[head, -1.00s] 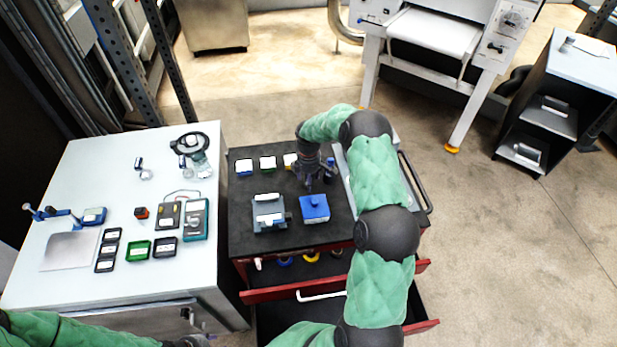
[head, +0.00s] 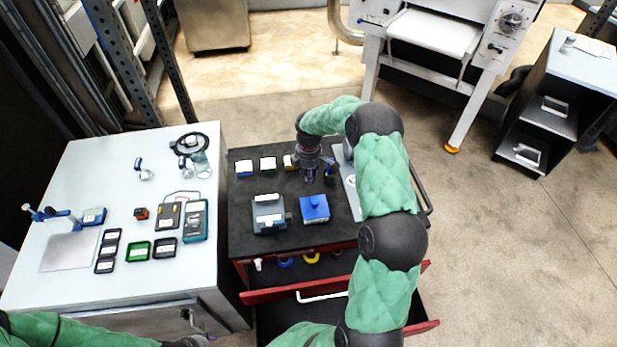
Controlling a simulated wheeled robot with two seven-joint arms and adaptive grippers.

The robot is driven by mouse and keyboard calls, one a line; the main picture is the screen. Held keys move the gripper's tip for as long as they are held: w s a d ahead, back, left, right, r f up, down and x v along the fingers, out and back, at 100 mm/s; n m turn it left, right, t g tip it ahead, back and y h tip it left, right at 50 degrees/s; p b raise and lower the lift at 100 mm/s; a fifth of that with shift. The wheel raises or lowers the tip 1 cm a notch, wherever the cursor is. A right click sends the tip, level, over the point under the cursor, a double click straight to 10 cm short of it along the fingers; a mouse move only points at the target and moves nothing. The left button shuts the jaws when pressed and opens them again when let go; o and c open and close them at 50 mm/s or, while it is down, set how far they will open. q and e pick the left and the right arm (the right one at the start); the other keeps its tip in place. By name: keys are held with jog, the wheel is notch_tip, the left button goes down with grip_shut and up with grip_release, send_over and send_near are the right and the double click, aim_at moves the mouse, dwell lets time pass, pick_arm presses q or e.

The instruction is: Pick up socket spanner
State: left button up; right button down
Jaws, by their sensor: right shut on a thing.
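My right gripper (head: 310,178) points down over the black top of the tool cart (head: 244,225), behind the blue box. Its fingers are closed together on a small dark thing, seemingly the socket spanner, which the fingers largely hide. I cannot make out its shape, or whether it is clear of the cart top. My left gripper (head: 192,342) is at the bottom edge, mostly cut off, and its jaws cannot be read.
A blue box (head: 314,208) and a grey device (head: 268,213) stand in front of the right gripper. Several small bins line the cart's back left. A red drawer (head: 290,294) is pulled out. The white cabinet (head: 120,170) at left carries meters and trays.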

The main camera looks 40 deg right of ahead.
jog(key=s+a+r, duration=0.7)
jog(key=s+r, duration=0.1)
jog(key=s, duration=0.2)
jog(key=shift+s+r, duration=0.25)
